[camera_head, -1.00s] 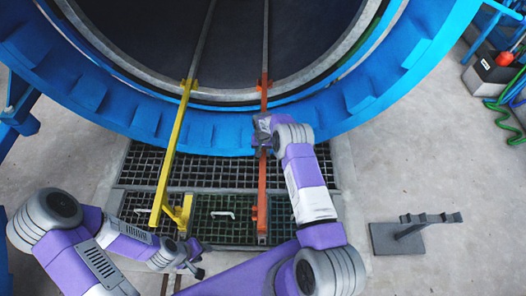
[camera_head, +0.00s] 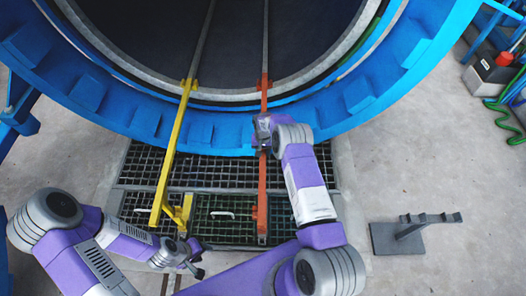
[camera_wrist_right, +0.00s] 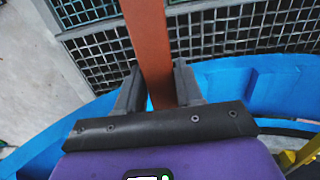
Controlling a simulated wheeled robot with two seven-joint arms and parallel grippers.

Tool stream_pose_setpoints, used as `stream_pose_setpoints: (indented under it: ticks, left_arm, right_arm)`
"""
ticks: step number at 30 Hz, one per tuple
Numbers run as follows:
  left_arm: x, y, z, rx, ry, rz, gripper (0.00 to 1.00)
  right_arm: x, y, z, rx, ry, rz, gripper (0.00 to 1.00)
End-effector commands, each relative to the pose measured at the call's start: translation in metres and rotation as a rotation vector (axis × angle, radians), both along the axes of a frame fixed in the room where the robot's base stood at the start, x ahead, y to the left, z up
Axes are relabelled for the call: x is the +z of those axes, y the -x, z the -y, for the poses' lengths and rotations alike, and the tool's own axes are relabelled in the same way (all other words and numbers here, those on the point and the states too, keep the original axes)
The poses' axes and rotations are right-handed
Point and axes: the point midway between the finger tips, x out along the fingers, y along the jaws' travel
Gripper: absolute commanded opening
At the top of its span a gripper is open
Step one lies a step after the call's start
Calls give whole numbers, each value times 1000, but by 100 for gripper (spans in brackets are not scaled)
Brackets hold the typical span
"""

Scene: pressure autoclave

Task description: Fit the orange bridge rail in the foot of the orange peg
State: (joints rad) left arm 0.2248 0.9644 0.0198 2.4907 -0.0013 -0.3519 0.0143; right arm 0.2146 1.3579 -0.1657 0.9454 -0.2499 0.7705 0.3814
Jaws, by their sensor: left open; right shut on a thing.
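The orange bridge rail (camera_head: 262,187) runs from the rim of the blue autoclave mouth down over the floor grating. Its far end meets the orange fitting (camera_head: 264,82) at the rim, which looks like the peg; I cannot tell whether the rail is seated in its foot. My right gripper (camera_head: 262,140) is shut on the rail below the rim. In the right wrist view the rail (camera_wrist_right: 149,40) passes between the two fingers (camera_wrist_right: 155,88). My left gripper (camera_head: 195,268) is open and empty, low in the picture, left of the rail's near end.
A yellow bridge rail (camera_head: 166,165) lies to the left, roughly parallel. The blue autoclave ring (camera_head: 205,135) arches above the grating (camera_head: 215,175). A grey stand (camera_head: 398,238) is on the floor at right. A box with a green hose (camera_head: 492,75) is at far right. Floor between is clear.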

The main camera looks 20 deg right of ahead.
Motion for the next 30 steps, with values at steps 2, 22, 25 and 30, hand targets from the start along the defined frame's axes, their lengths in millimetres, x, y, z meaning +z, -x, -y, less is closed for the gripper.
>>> stream_pose_setpoints:
  ticks: [2,22,25,30]
  left_arm:
    - [0,0,0,0,0,0,43]
    - [0,0,0,0,0,0,43]
    - [0,0,0,0,0,0,43]
    - [0,0,0,0,0,0,43]
  right_arm:
    - [2,-2,0,1,1,4,0]
    - [-8,-2,0,0,1,4,0]
    - [-10,-2,0,0,1,4,0]
    - [-13,-2,0,0,0,3,0]
